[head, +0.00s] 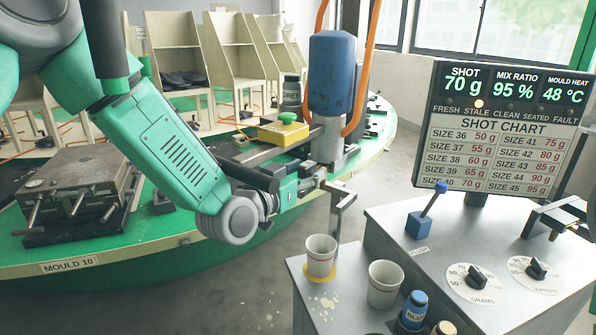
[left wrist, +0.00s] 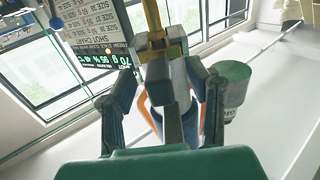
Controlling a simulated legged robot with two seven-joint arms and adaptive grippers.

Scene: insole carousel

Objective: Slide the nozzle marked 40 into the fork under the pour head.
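The pour head is a worn blue tank (head: 332,72) with orange hoses and a pale grey lower body (head: 326,140). My left gripper (head: 318,178) is just below that lower body in the head view. A thin grey angled bracket (head: 345,198) shows close to its tip. In the left wrist view my left gripper (left wrist: 165,80) has a finger linkage on each side, and a pale cylinder and orange hoses show behind. Finger gap and contact are unclear. My right gripper is not in view.
A green round table carries a grey mould (head: 80,185) and a yellow box (head: 283,132). A can labelled GREY (head: 291,92) stands behind.

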